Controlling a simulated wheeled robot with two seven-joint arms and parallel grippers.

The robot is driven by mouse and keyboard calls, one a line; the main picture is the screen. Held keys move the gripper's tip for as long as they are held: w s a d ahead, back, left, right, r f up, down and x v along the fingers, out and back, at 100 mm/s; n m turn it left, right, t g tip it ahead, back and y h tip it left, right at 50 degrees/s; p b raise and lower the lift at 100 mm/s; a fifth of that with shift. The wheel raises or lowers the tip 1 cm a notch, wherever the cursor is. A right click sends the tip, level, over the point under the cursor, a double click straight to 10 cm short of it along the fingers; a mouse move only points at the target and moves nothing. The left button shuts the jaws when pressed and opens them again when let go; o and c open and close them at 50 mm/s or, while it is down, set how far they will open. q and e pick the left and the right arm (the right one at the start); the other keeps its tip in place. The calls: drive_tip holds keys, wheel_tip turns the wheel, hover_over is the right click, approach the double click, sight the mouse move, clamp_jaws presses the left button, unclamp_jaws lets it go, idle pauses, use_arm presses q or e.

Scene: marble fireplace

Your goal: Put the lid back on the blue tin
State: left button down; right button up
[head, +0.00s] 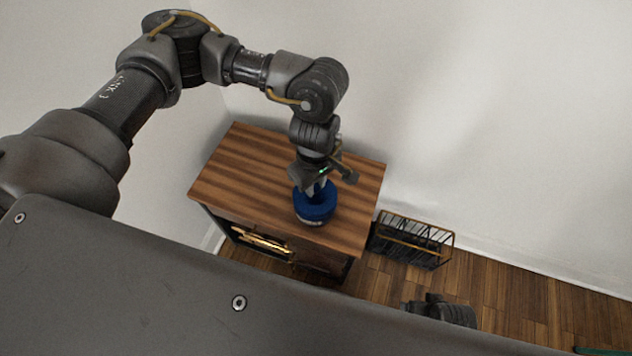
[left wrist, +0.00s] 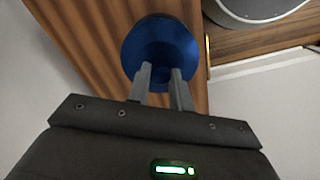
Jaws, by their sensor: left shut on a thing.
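The blue tin (head: 312,220) stands near the right front part of a striped wooden top, with a pale band low on its side. A round blue lid (head: 316,204) is directly over it; I cannot tell whether the lid touches the tin or is seated. My left gripper (head: 316,190) points down from above and is shut on the lid near its middle. In the left wrist view the two fingers (left wrist: 162,75) reach onto the blue lid (left wrist: 160,45), which hides most of the tin beneath.
The wooden top (head: 240,165) belongs to a fireplace with a dark front (head: 318,256). A black wire rack (head: 412,240) stands on the plank floor to its right. Pale walls are behind. My dark right wrist (head: 450,313) shows at the bottom. The top's left side is clear.

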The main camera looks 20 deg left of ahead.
use_arm(q)
drive_tip(key=c, duration=0.7)
unclamp_jaws()
drive_tip(key=shift+r, duration=0.2)
drive_tip(key=shift+r+p, duration=2.25)
drive_tip(key=shift+r, duration=1.05)
clamp_jaws()
